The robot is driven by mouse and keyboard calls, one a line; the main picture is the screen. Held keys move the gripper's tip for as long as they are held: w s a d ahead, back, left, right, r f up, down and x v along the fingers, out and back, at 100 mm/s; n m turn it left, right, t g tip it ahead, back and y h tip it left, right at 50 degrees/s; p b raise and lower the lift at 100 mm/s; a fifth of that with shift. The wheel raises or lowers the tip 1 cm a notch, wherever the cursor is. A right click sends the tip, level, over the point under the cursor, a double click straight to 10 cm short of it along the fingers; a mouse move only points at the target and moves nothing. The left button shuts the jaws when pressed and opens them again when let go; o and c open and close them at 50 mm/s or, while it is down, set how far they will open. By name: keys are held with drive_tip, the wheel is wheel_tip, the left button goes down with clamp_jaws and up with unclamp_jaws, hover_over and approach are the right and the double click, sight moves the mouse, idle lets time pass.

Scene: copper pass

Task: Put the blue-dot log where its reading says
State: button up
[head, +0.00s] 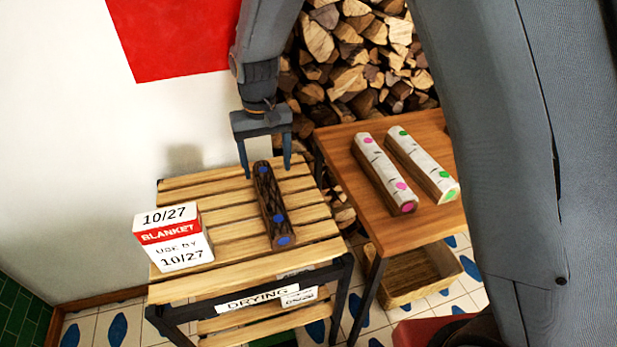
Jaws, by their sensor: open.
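The blue-dot log (268,200) is dark brown with blue dots. It lies lengthwise on the slatted wooden rack (193,285), whose front label reads DRYING (257,299). My gripper (266,170) points down at the log's far end and is open. One finger shows on each side of that end, with nothing held between them. I cannot tell whether the fingers touch the log or are still above it. No reading shows on the log itself.
A white-and-red box (173,238) marked BLANKET, 10/27, stands left on the rack. A wooden table (400,235) at right holds a pink-dot log (384,174) and a green-dot log (421,165). A wooden crate (445,262) sits below. Stacked firewood (350,60) fills the back.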

drive_tip(key=s+d+r+m, duration=0.15)
drive_tip(key=s+d, duration=0.25)
drive_tip(key=d, duration=0.4)
drive_tip(key=s+d+r, duration=0.2)
drive_tip(key=s+d, duration=0.1)
drive_tip(key=d, duration=0.6)
drive_tip(key=s+d+m, duration=0.1)
drive_tip(key=s+d, duration=0.8)
drive_tip(key=s, duration=0.2)
drive_tip(key=shift+s+d+r, duration=0.15)
drive_tip(key=shift+s+r, duration=0.2)
drive_tip(key=shift+r, duration=0.1)
idle(0.3)
